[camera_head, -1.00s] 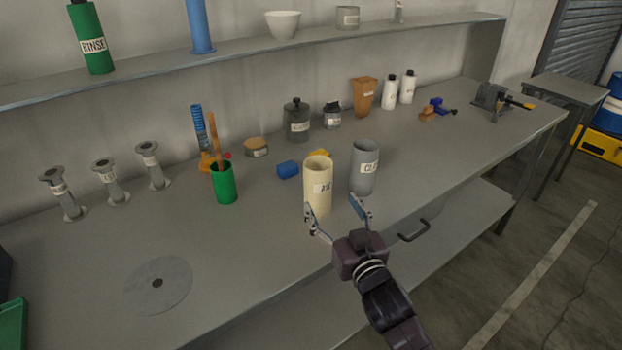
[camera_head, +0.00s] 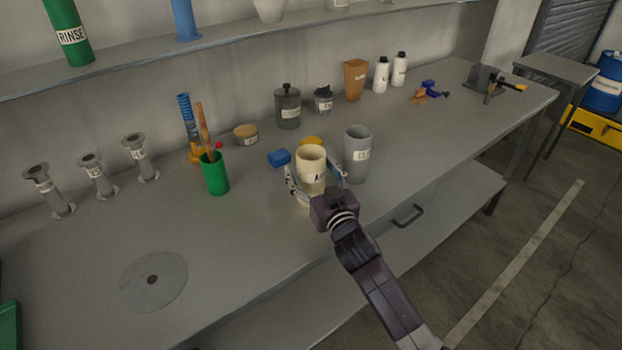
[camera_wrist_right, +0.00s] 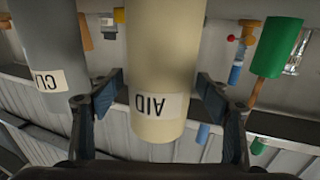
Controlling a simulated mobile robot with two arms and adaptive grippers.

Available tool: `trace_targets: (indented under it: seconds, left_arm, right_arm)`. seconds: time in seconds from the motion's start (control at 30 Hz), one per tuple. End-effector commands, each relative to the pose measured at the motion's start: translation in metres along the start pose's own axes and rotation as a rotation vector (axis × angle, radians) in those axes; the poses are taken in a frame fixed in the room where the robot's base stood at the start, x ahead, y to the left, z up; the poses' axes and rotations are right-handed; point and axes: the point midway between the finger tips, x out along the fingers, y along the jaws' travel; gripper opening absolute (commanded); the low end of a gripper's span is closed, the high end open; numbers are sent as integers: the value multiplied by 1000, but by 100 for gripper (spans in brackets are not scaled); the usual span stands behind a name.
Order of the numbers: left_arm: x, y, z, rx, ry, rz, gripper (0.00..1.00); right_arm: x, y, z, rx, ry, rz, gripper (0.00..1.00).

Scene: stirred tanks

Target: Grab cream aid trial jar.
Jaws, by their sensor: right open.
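The cream jar (camera_head: 311,160) stands upright on the bench near its front edge. In the right wrist view the jar (camera_wrist_right: 158,75) shows upside down, with a label reading AID. My right gripper (camera_head: 317,178) is open, with one finger on each side of the jar. In the right wrist view the fingers of the right gripper (camera_wrist_right: 160,100) flank the jar, with a visible gap on at least the right side. The palm hides part of the jar's lower front in the head view. My left gripper is not in view.
A grey labelled jar (camera_head: 357,153) stands close to the right of the cream jar. A blue block (camera_head: 279,158) and a yellow item (camera_head: 311,141) lie behind it. A green cup (camera_head: 215,174) stands to the left. The bench's front left is mostly clear around a flat disc (camera_head: 153,281).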

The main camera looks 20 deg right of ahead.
Motion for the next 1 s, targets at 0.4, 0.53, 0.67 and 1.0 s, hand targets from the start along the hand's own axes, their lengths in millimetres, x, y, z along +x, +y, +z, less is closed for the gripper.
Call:
trace_targets:
  seconds: [0.4, 0.53, 0.67, 1.0]
  left_arm:
    - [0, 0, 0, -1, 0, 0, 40]
    - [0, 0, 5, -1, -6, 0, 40]
    - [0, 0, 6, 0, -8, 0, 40]
    - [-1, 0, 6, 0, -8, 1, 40]
  right_arm:
    - [0, 0, 0, 1, 1, -1, 43]
    - [0, 0, 0, 1, 1, -1, 29]
    - [0, 0, -1, 1, 2, -1, 22]
    - [0, 0, -12, 1, 6, -1, 22]
